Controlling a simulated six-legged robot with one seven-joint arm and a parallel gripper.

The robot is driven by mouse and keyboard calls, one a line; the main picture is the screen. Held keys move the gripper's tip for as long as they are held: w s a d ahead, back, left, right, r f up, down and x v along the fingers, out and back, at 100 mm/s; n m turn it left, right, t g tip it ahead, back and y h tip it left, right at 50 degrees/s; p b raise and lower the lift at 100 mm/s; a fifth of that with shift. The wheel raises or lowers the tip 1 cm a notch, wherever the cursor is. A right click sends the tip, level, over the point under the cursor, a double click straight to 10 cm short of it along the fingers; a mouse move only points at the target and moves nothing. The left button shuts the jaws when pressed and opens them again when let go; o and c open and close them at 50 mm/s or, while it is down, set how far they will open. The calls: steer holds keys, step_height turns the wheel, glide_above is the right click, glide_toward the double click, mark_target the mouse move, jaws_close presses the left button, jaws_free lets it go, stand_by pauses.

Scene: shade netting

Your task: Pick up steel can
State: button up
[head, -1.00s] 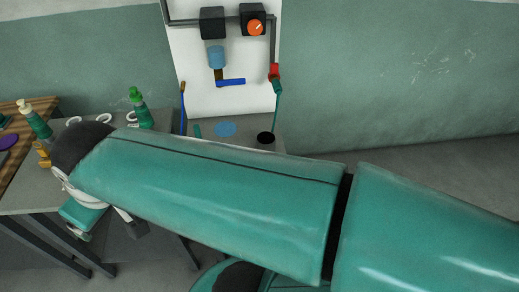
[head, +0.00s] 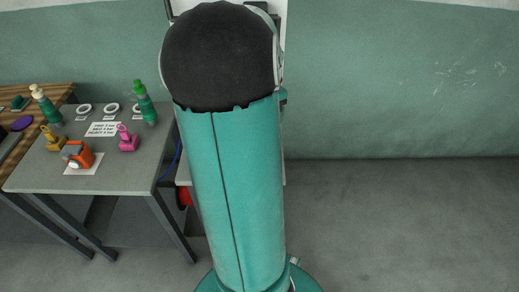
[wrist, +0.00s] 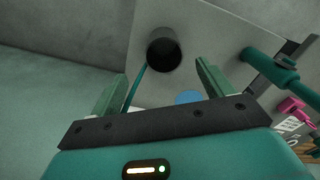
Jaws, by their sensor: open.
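A dark, round can-like vessel (wrist: 164,50) stands on the grey table top in the wrist view; I take it to be the steel can. Its mouth shows as a dark opening. My gripper (wrist: 162,70) is open, with its two teal fingers apart and nothing between them. The vessel appears beyond the fingertips, roughly centred between them. I cannot tell the exact gap. In the head view my raised arm hides the can and the gripper.
A blue disc (wrist: 188,97) lies near the vessel, and a thin teal rod (wrist: 137,82) is beside it. A green bottle (head: 145,102), orange item (head: 77,154) and pink item (head: 128,138) stand on the left table (head: 120,178). Floor at right is clear.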

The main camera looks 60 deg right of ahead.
steer(key=f, duration=1.2)
steer(key=shift+w+a+f, duration=0.1)
steer(key=shift+w+f, duration=0.2)
steer(key=shift+f, duration=0.05)
steer(key=shift+c, duration=0.4)
steer(key=c, duration=1)
